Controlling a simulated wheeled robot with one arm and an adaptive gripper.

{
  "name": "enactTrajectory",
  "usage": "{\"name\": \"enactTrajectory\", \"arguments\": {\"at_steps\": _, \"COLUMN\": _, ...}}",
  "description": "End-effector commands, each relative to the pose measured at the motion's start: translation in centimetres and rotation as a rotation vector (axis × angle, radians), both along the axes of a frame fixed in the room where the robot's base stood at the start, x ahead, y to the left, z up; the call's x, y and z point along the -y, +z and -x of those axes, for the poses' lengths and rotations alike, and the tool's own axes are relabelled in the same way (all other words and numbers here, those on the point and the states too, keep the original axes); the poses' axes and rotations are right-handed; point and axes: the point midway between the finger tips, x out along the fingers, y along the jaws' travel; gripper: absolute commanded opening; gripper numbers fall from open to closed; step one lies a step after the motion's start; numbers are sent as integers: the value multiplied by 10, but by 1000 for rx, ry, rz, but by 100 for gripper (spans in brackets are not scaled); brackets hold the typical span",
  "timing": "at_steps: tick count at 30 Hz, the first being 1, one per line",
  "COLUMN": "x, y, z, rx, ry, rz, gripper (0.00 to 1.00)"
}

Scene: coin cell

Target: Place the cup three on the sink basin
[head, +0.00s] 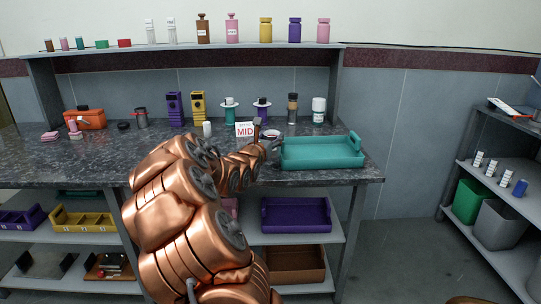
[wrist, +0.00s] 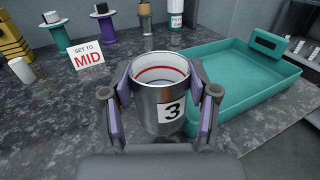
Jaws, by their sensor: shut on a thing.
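Cup three (wrist: 158,100) is a metal cup with a white inside, a red ring and a black "3" on a white label. In the wrist view it stands upright between the fingers of my gripper (wrist: 160,92), which is shut on it. The cup looks empty. In the head view my copper arm reaches over the dark counter and hides most of the gripper and cup. The cup is just left of a teal tray (wrist: 235,90), which also shows in the head view (head: 320,163). I cannot make out a clear sink basin in either view.
A white "SET TO MID" sign (head: 245,129) stands behind my gripper. Spools, jars and a white-green bottle (head: 318,111) line the back of the counter (head: 75,160). An upper shelf (head: 180,47) holds small bottles. A rack stands at the right, across clear floor (head: 405,245).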

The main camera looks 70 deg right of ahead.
Motion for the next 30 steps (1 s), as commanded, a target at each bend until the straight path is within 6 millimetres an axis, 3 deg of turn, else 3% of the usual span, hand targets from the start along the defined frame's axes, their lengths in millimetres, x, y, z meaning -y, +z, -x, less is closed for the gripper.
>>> {"name": "enactTrajectory", "arguments": {"at_steps": 10, "x": 0, "y": -50, "z": -1, "rx": 0, "ry": 1, "rz": -1, "gripper": 3}}
{"name": "enactTrajectory", "arguments": {"at_steps": 24, "x": 0, "y": -55, "z": -1, "rx": 0, "ry": 1, "rz": 1, "gripper": 3}}
{"name": "enactTrajectory", "arguments": {"at_steps": 25, "x": 0, "y": -55, "z": -1, "rx": 0, "ry": 1, "rz": 0, "gripper": 60}}
{"name": "enactTrajectory", "arguments": {"at_steps": 30, "x": 0, "y": -55, "z": 0, "rx": 0, "ry": 0, "rz": 0, "gripper": 78}}
